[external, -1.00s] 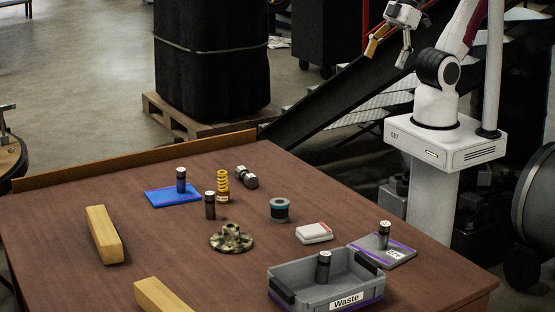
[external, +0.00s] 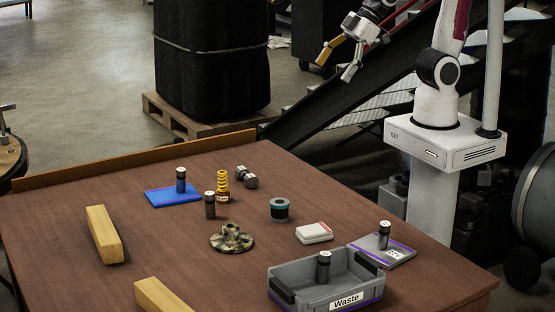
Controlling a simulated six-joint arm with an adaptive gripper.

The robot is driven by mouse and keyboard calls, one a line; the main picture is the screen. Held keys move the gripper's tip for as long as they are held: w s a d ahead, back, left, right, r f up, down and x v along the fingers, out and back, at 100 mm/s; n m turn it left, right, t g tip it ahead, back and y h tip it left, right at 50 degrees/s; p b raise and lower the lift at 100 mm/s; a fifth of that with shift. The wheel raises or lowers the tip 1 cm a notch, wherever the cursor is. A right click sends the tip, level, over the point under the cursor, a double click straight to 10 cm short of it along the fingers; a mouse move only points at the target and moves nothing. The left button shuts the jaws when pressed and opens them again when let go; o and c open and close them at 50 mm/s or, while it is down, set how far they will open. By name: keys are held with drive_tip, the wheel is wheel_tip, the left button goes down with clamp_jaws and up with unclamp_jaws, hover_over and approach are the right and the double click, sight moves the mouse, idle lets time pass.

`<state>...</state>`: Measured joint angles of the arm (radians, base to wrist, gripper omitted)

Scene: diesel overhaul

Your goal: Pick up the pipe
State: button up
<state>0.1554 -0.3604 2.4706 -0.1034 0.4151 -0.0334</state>
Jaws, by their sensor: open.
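My gripper (external: 335,66) is open and empty. It hangs high up beyond the far right side of the table, well apart from everything on it. One finger looks yellowish, the other grey. No piece is plainly marked as the pipe. A grey metal cylindrical piece (external: 246,177) lies on its side near the back edge and looks most like a pipe part. A yellow coil spring (external: 222,182) stands upright just left of it. Dark cylinders with light bands stand upright; one is bare on the table (external: 210,206), beside the spring.
Another dark cylinder stands on a blue pad (external: 160,198). A grey Waste bin (external: 320,290), holding a cylinder, sits at front right by a grey labelled tray (external: 400,254). A flanged part (external: 231,240), teal-ringed part (external: 279,210), white-red box (external: 314,233) and wooden blocks (external: 104,235) lie around.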

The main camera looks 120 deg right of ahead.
drive_tip(key=w+d+f, duration=0.6)
drive_tip(key=w, duration=0.2)
drive_tip(key=t, duration=0.3)
hover_over(248, 173)
drive_tip(key=s+a, duration=0.3)
drive_tip(key=a, duration=0.1)
wheel_tip(248, 173, down, 17)
drive_tip(key=f, duration=0.2)
drive_tip(key=s+d+f+m+t, duration=0.1)
drive_tip(key=f, duration=0.2)
drive_tip(key=s+d+f+t, duration=0.1)
drive_tip(key=f, duration=0.2)
drive_tip(key=shift+s+d+h, duration=0.25)
drive_tip(key=shift+h, duration=0.15)
drive_tip(key=shift+s+d+f+m+t, duration=0.1)
drive_tip(key=shift+s+f+m+t, duration=0.3)
drive_tip(key=shift+f, duration=0.3)
drive_tip(key=shift+x, duration=1.25)
drive_tip(key=shift+x, duration=2.6)
